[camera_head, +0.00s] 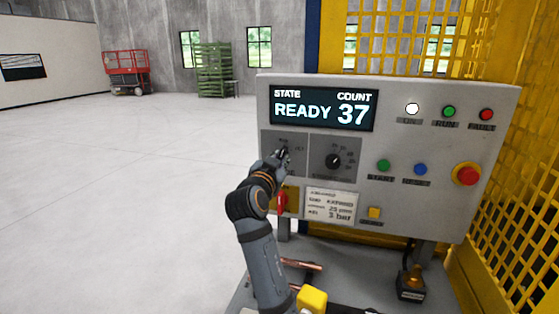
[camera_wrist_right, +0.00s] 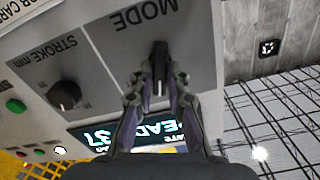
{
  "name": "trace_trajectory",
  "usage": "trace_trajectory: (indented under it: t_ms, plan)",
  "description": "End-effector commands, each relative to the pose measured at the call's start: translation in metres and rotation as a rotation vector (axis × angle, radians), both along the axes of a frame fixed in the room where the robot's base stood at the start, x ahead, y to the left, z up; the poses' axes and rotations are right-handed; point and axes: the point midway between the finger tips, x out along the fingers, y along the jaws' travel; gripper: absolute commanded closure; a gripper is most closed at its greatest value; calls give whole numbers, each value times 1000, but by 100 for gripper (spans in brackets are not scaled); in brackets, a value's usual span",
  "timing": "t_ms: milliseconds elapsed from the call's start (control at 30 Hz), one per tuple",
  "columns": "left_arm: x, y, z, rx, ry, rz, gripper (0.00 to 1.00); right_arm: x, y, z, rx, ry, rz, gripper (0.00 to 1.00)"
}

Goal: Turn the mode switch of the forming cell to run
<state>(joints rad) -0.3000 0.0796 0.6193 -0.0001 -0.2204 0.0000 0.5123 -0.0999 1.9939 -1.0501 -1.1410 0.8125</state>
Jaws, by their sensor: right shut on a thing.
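The grey control panel (camera_head: 400,95) of the forming cell faces me; its display (camera_head: 322,109) reads READY and 37. The mode switch sits on a dark plate at the panel's left, mostly hidden behind my right gripper (camera_head: 283,156) in the head view. In the right wrist view, which is upside down, the black mode switch knob (camera_wrist_right: 160,52) is between the fingertips of the right gripper (camera_wrist_right: 160,76), below the MODE lettering. The gripper is shut on the knob. The knob's exact setting is hard to read. My left gripper is not in view.
The stroke knob (camera_head: 333,161) is close to the right of my gripper. A red key-like part (camera_head: 281,203) hangs below it. Several lamps and buttons and a red emergency stop (camera_head: 467,174) are on the right. Copper tubes (camera_head: 303,264) lie below the panel. Yellow mesh stands behind.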

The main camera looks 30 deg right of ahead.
Motion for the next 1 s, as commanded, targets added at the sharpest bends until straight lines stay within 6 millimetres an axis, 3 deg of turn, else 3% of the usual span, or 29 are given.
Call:
trace_trajectory:
  t_ms: [433, 1000]
  plan:
    - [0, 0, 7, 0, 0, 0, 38, 0, 0, 2, -181, 207, 0, 100]
    - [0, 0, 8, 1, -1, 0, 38, 0, 0, 1, -226, 258, -1, 100]
